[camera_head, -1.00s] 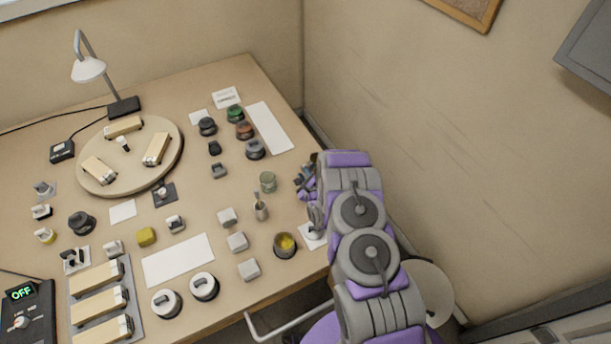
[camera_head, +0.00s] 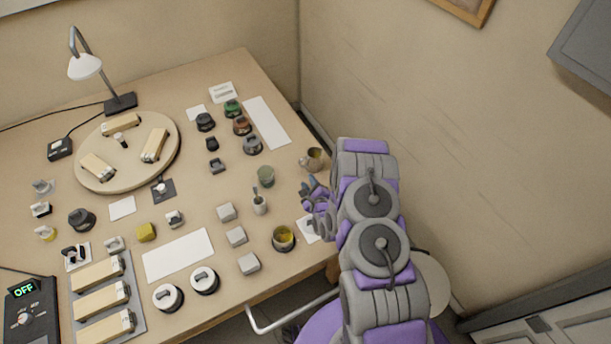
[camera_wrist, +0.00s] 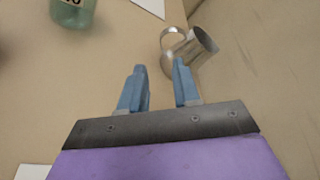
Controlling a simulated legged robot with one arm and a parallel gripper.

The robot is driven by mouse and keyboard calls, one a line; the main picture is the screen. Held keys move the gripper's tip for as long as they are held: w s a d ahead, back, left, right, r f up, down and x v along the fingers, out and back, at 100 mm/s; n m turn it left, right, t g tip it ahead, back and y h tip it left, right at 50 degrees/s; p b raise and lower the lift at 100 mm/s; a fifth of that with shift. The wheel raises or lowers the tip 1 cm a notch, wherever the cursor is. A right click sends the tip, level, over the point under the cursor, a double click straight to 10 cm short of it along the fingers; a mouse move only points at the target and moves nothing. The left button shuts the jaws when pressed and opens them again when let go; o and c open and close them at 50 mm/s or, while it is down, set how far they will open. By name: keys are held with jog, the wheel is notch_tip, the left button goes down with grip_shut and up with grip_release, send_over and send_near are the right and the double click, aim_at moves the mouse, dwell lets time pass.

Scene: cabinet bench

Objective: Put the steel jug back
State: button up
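The steel jug (camera_head: 313,159) stands near the right edge of the table, just beyond my gripper (camera_head: 314,195) in the head view. In the wrist view the jug (camera_wrist: 203,47) shows its open mouth toward the upper right and its loop handle toward the left. I cannot tell whether it is fully upright. My gripper (camera_wrist: 160,68) is open, with two blue fingers apart and nothing between them. The jug lies past the right fingertip; a gap or contact there is hard to judge. A white card (camera_head: 307,230) by the table edge is partly behind my gripper.
A green jar (camera_head: 265,177), a small pot with a utensil (camera_head: 259,205) and a cup with yellow contents (camera_head: 284,239) stand left of my gripper. Dark-based pieces and a long white strip (camera_head: 266,123) lie farther back. The wall is close on the right.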

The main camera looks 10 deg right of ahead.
jog(key=shift+v, duration=1.45)
jog(key=shift+w+r+n, duration=0.3)
jog(key=shift+r+n, duration=0.05)
jog(key=shift+n, duration=0.05)
jog(key=s+r+n+g+h, duration=0.1)
jog(key=s+r+n+g, duration=0.3)
jog(key=r+n, duration=0.45)
jog(key=s+r+n+g, duration=0.3)
jog(key=r+n+g, duration=0.25)
jog(key=r, duration=0.65)
jog(key=s+r+n+g, duration=0.2)
jog(key=s+r, duration=0.3)
jog(key=s, duration=0.6)
jog(key=s+r+n+g, duration=0.2)
jog(key=s+r+n, duration=0.3)
jog(key=s, duration=0.7)
jog(key=s+r+n+g, duration=0.3)
jog(key=s+r, duration=0.4)
jog(key=s, duration=0.5)
jog(key=shift+d+n+h, duration=0.25)
jog(key=shift+n+h, duration=0.15)
jog(key=shift+n, duration=0.1)
